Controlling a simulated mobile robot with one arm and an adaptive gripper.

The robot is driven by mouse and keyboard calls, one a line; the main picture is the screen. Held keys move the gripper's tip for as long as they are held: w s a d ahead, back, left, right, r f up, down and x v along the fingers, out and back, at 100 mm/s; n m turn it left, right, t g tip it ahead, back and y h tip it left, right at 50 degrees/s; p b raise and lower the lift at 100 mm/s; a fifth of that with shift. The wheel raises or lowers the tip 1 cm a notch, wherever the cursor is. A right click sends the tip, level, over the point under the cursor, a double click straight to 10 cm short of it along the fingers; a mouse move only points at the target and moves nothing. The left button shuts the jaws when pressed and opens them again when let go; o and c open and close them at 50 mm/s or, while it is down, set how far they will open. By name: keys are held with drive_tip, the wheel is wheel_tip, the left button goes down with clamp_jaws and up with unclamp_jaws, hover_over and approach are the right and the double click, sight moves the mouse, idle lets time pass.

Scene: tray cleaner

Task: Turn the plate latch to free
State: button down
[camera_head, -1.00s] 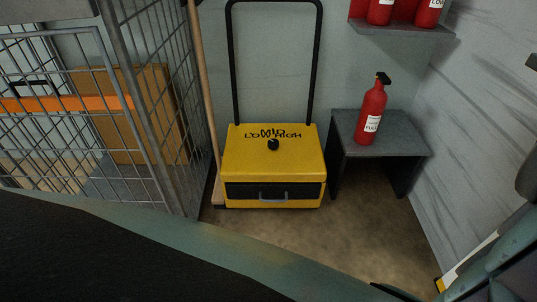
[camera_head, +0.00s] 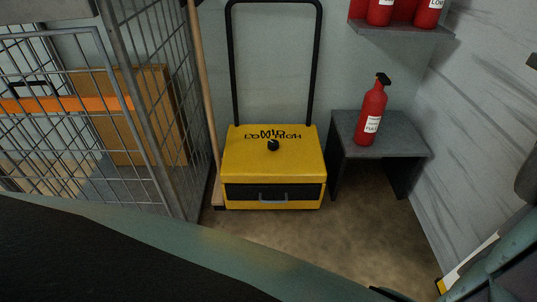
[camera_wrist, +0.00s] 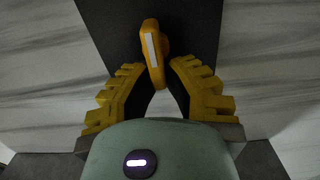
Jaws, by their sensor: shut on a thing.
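The orange plate latch (camera_wrist: 152,45), with a white stripe along it, shows at the top middle of the wrist view. It stands nearly upright in the picture, leaning slightly, in front of a dark plate (camera_wrist: 105,25). My gripper (camera_wrist: 158,66) has yellow ribbed fingers, one on each side of the latch's lower end, and is shut on it. The fingers partly hide how the latch is mounted. Neither the latch nor my gripper can be made out in the head view.
A yellow box (camera_head: 272,160) with a black knob and tall handle stands by the wall. Right of it, a grey table (camera_head: 400,135) carries a red extinguisher (camera_head: 371,112). A wire cage (camera_head: 150,120) stands left. Bare floor (camera_head: 330,235) lies in front of the box.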

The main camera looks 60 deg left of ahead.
drive_tip(key=shift+s+f+m, duration=0.1)
drive_tip(key=shift+m, duration=0.2)
drive_tip(key=shift+s+d+f+m+b, duration=0.35)
drive_tip(key=shift+m+b, duration=1.2)
drive_tip(key=shift+m, duration=1.35)
drive_tip(key=shift+d+f+m+b, duration=0.25)
drive_tip(key=shift+f+m+b, duration=0.25)
drive_tip(key=shift+m+b, duration=1.75)
drive_tip(key=shift+s+d+f+m+b, duration=0.35)
drive_tip(key=shift+m+b, duration=0.55)
drive_tip(key=shift+m, duration=2.65)
drive_tip(key=shift+w+a, duration=0.1)
drive_tip(key=shift+w, duration=0.05)
drive_tip(key=c, duration=1)
unclamp_jaws()
drive_tip(key=shift+r, duration=0.1)
